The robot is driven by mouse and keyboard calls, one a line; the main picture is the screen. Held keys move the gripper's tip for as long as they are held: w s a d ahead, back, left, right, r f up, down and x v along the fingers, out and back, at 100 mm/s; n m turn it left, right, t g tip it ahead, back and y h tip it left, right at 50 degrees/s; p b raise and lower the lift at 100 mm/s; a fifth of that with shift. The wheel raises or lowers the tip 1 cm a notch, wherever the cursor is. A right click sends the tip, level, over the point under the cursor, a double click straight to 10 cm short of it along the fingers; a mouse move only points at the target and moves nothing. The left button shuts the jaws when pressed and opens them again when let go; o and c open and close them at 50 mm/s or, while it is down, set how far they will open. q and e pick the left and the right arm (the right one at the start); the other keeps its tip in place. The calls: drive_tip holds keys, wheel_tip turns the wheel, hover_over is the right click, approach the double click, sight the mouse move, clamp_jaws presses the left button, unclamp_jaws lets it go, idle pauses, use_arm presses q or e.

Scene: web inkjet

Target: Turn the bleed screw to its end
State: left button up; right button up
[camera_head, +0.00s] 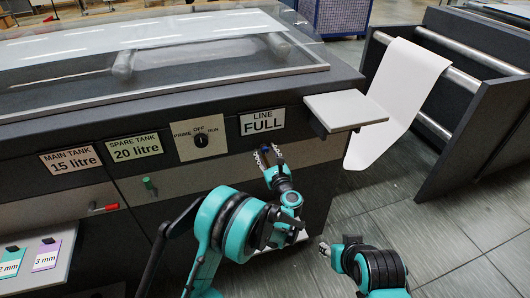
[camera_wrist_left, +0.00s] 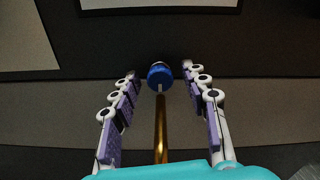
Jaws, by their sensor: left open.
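The bleed screw is most likely the small blue-headed knob (camera_wrist_left: 160,76) on the dark machine front, seen in the left wrist view. It also shows as a small blue spot (camera_head: 266,150) below the "LINE FULL" sign (camera_head: 262,121) in the head view. My left gripper (camera_head: 269,155) is open, its fingers on either side of the blue knob. In the left wrist view the fingers (camera_wrist_left: 163,90) stand apart with clear gaps to the knob. A brass-coloured rod (camera_wrist_left: 161,130) runs between them below the knob. My right gripper (camera_head: 337,247) is low, right of centre; its jaws are unclear.
The machine front carries a PRIME/OFF/RUN dial (camera_head: 201,141), a green knob (camera_head: 149,186) and a red handle (camera_head: 104,208). A grey shelf (camera_head: 345,108) juts out above right of my left gripper. White paper (camera_head: 398,95) hangs by a roller stand; floor between is clear.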

use_arm(q)
drive_tip(key=shift+w+a, duration=0.25)
drive_tip(key=shift+w, duration=0.35)
clamp_jaws()
